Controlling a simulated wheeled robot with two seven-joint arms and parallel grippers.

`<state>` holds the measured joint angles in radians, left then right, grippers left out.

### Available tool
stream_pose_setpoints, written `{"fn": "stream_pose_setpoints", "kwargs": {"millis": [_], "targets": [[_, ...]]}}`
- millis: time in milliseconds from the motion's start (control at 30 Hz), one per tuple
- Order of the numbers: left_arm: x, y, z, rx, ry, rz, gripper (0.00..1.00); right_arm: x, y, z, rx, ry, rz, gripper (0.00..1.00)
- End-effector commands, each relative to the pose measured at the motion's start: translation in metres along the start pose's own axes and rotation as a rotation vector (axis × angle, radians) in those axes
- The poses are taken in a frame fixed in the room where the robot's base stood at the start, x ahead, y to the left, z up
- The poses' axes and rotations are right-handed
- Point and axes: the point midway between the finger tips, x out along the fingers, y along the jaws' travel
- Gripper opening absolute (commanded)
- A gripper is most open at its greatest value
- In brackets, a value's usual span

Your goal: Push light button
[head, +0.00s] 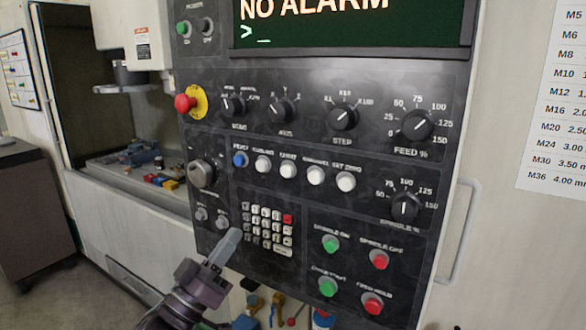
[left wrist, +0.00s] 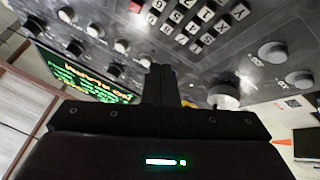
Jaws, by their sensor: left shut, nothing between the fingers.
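My left gripper (head: 231,238) is shut and empty, with its fingers pointing up at the lower left of the black control panel (head: 300,110). In the head view its tips overlap the panel just below two small grey buttons, left (head: 201,213) and right (head: 221,220), and left of the keypad. I cannot tell whether they touch. In the left wrist view the shut fingers (left wrist: 158,80) stand before the panel, with the keypad above and two round grey parts (left wrist: 271,50) to the right. The labels are too small to tell which button is the light button. My right gripper is out of view.
The keypad (head: 268,230) has a red key. A grey knob (head: 201,173), a red emergency stop (head: 185,103) and a button row with one blue button (head: 240,159) surround it. A handle (head: 464,235) sticks out right of the panel.

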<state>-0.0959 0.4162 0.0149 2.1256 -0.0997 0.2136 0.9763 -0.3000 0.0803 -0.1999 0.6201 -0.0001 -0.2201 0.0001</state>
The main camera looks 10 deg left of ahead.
Motion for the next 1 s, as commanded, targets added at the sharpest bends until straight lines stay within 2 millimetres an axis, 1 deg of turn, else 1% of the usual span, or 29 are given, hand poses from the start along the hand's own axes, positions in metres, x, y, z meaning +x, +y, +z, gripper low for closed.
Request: {"fn": "stream_pose_setpoints", "kwargs": {"millis": [33,100,200,300,400,533,833,1000], "targets": [[0.006,0.018,-0.018,-0.006,0.023,0.042,0.0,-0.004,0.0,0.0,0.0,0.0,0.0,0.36],[0.011,0.041,-0.037,-0.017,0.052,0.096,0.0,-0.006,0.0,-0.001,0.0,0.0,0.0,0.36],[0.014,0.067,-0.057,-0.03,0.079,0.158,0.0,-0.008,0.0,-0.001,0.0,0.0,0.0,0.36],[0.016,0.086,-0.071,-0.041,0.098,0.204,0.0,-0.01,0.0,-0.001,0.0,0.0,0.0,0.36],[0.016,0.096,-0.079,-0.046,0.107,0.23,0.0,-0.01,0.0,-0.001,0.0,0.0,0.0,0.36],[0.016,0.101,-0.082,-0.049,0.112,0.242,0.0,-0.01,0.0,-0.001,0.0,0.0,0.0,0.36],[0.016,0.1,-0.081,-0.049,0.111,0.24,0.0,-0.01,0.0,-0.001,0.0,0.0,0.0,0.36],[0.025,0.097,-0.078,-0.049,0.113,0.239,0.0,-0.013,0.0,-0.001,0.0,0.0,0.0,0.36]]}}
